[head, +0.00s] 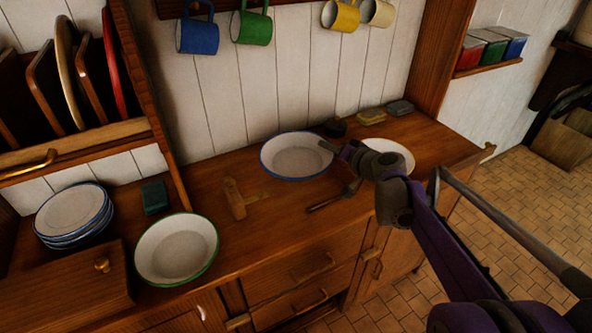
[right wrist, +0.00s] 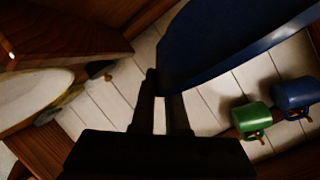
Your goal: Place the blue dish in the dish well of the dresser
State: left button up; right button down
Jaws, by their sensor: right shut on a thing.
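The blue dish (head: 292,157), white inside with a blue rim, is over the middle of the dresser top, near the back wall. My right gripper (head: 333,150) is shut on its right edge. In the right wrist view the dish's dark blue underside (right wrist: 235,45) extends from the fingers (right wrist: 160,90). The dish looks roughly level in the head view; I cannot tell whether it touches the wood. The dresser (head: 270,215) has an upper-left rack (head: 85,145) with several upright boards or plates. I cannot make out which part is the dish well. My left gripper is not in view.
A green-rimmed dish (head: 176,250) and stacked blue-rimmed plates (head: 72,212) stand left. A wooden tool (head: 235,198) lies in the middle. A white plate (head: 398,151) is partly behind my arm. Blue (head: 198,36) and green (head: 251,26) mugs hang above.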

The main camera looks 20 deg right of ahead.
jog(key=f, duration=0.5)
jog(key=shift+s+f+b, duration=0.25)
jog(key=shift+b, duration=0.15)
jog(key=shift+w+f+b, duration=0.1)
jog(key=shift+f+b, duration=0.2)
jog(key=shift+f, duration=1.75)
jog(key=c, duration=0.9)
grip_release()
jog(key=v, duration=1.2)
jog(key=shift+p, duration=0.4)
